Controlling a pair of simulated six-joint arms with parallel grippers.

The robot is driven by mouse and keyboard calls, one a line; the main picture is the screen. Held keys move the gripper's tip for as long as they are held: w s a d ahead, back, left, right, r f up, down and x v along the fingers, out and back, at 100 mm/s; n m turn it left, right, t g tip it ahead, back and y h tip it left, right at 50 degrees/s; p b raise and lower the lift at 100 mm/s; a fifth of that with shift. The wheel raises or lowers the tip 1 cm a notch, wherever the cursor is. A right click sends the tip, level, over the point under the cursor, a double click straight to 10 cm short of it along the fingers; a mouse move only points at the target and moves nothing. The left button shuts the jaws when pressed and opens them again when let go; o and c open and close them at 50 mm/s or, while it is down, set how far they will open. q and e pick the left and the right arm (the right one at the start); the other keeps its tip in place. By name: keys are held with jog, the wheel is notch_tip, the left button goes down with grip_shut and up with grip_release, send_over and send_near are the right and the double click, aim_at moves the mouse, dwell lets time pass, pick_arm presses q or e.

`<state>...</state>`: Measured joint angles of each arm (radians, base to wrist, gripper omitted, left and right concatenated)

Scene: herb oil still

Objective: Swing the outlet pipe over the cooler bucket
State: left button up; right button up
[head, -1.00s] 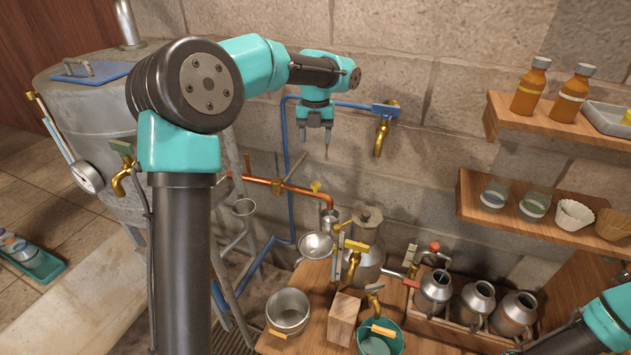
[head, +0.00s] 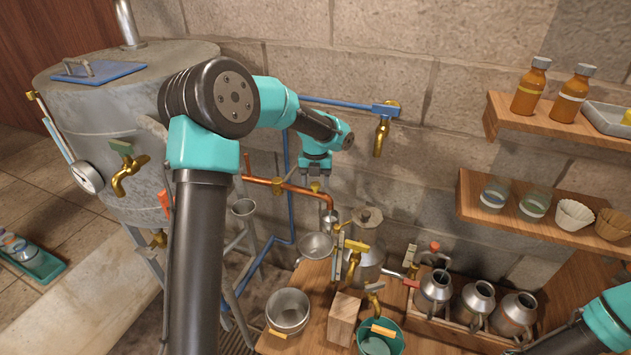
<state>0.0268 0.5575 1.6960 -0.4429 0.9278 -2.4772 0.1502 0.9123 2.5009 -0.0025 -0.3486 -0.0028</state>
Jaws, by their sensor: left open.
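A metal bucket with a yellow handle (head: 288,312) and a green bucket (head: 381,343) stand below on the wooden bench; I cannot tell which is the cooler bucket. Only a link of my right arm shows at lower right; its gripper is out of view.
A blue pipe with a brass tap (head: 383,130) runs along the wall. A metal flask (head: 367,245), a wooden block (head: 343,318) and a crate of metal cans (head: 478,302) crowd the bench. Shelves (head: 540,215) with bottles and jars stick out at right.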

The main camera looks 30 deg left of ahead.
pick_arm(q)
jog(key=shift+f, duration=0.25)
grip_shut()
dwell(0.4)
